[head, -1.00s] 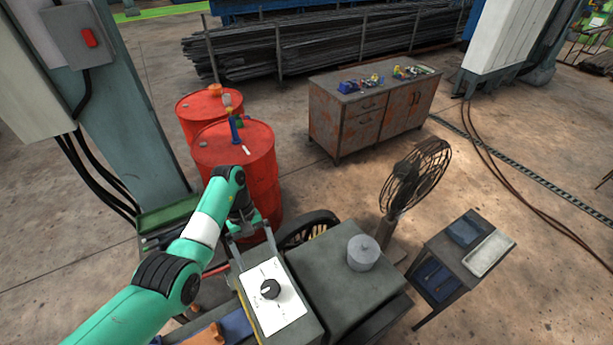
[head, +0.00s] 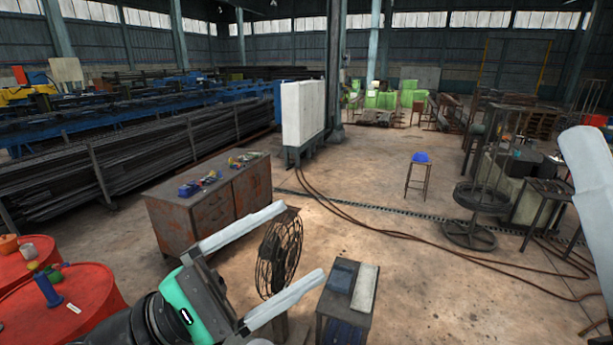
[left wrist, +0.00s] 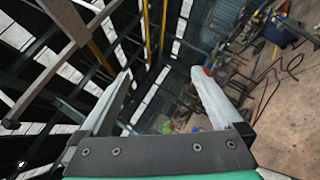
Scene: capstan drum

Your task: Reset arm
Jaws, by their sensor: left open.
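My left gripper (head: 303,238) is raised in the lower middle of the head view, its two long pale fingers spread wide and pointing up and right. Nothing is between them. In the left wrist view the same gripper (left wrist: 164,73) shows both fingers apart, with the roof, windows and distant floor beyond. The workbench with the grey drum is almost wholly out of frame.
A fan (head: 279,257) stands behind the left fingers, with a small side table (head: 345,300) to its right. A rusty cabinet (head: 208,214) and red barrels (head: 75,308) are to the left. A blue-topped stool (head: 420,159) stands farther back. Open floor lies in the middle.

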